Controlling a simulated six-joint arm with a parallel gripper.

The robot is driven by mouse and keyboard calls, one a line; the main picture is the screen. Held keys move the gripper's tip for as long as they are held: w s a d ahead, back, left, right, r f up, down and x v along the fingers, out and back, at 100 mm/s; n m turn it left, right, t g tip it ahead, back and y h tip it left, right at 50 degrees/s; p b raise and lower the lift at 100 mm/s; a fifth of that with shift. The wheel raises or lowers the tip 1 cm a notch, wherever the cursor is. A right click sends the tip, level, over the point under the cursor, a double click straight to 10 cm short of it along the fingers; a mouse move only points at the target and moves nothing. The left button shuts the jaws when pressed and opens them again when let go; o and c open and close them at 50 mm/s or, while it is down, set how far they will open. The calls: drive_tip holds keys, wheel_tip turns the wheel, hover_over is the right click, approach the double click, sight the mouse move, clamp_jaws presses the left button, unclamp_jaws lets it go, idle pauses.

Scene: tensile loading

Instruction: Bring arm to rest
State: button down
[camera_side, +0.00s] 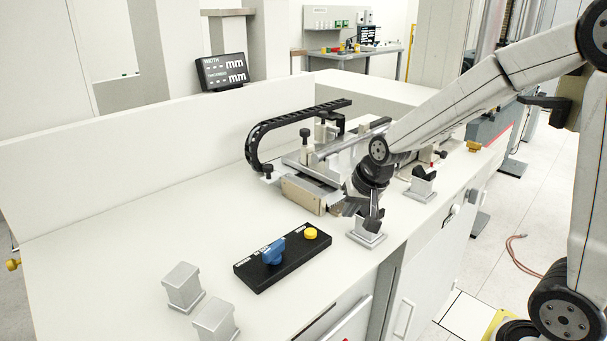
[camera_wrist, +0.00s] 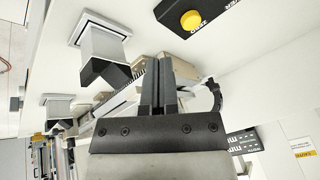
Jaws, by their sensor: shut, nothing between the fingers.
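My gripper (camera_side: 373,218) is at the lower end of my arm, low over the bench near its right edge, pointing down. In the side view it overlaps a small metal post with a square base (camera_side: 368,238), and touching cannot be judged there. In the wrist view my fingers (camera_wrist: 166,66) are together with nothing between them. There the post, with a black notched top (camera_wrist: 104,72), stands left of the fingers with a gap. A second notched post (camera_side: 422,184) stands farther back along the edge.
A measuring device (camera_side: 305,192) with a black cable chain (camera_side: 268,134) lies behind my gripper. A black panel (camera_side: 268,262) carries a blue knob (camera_side: 271,252) and yellow button (camera_side: 311,233). Two metal blocks (camera_side: 182,286) (camera_side: 215,320) stand front left. The bench's left side is clear.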

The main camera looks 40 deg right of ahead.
drive_tip(key=s+a+f+n+g, duration=0.1)
drive_tip(key=s+a+f+n, duration=0.1)
drive_tip(key=s, duration=0.3)
drive_tip(key=s+a+f+n+g, duration=0.1)
drive_tip(key=s+a+f+n, duration=0.1)
drive_tip(key=s+f+n, duration=0.2)
drive_tip(key=shift+s+n, duration=0.7)
drive_tip(key=shift+s, duration=0.55)
